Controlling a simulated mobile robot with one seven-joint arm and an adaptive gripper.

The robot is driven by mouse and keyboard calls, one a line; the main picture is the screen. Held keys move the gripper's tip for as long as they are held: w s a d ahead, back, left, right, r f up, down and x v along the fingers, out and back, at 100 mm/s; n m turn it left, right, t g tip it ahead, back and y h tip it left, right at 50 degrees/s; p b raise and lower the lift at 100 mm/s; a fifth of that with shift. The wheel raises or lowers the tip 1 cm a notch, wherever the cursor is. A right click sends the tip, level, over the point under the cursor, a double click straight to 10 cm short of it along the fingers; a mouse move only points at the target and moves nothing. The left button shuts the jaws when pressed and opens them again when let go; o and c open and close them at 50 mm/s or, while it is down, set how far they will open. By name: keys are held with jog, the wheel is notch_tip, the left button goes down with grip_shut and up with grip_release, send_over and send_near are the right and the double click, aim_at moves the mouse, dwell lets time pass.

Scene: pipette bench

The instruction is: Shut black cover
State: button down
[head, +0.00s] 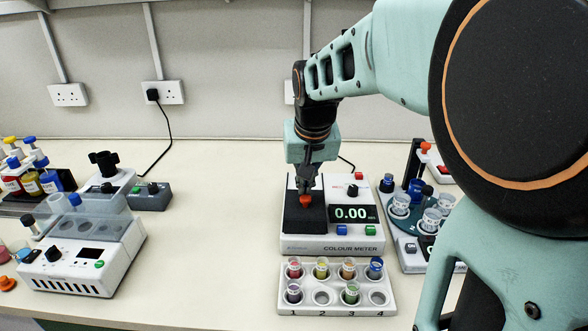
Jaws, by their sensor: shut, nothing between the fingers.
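The black cover (305,223) is a dark panel on the left part of the white colour meter (348,243). It appears to lie flat on the meter's top, and no open well shows beneath it. A small orange-red piece (305,201) shows at the far half of the cover. My gripper (306,190) is shut and empty, pointing down over the far part of the cover, right at the orange-red piece. I cannot tell whether the fingertips touch it. My gripper hides the cover's far edge.
A rack (336,307) with several coloured vials stands in front of the meter. A carousel device (408,237) stands close on the right. A white device (85,252) and capped bottles (33,181) are at the left. Bench between is clear.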

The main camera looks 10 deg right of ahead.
jog(key=shift+s+f, duration=0.15)
jog(key=shift+s, duration=0.05)
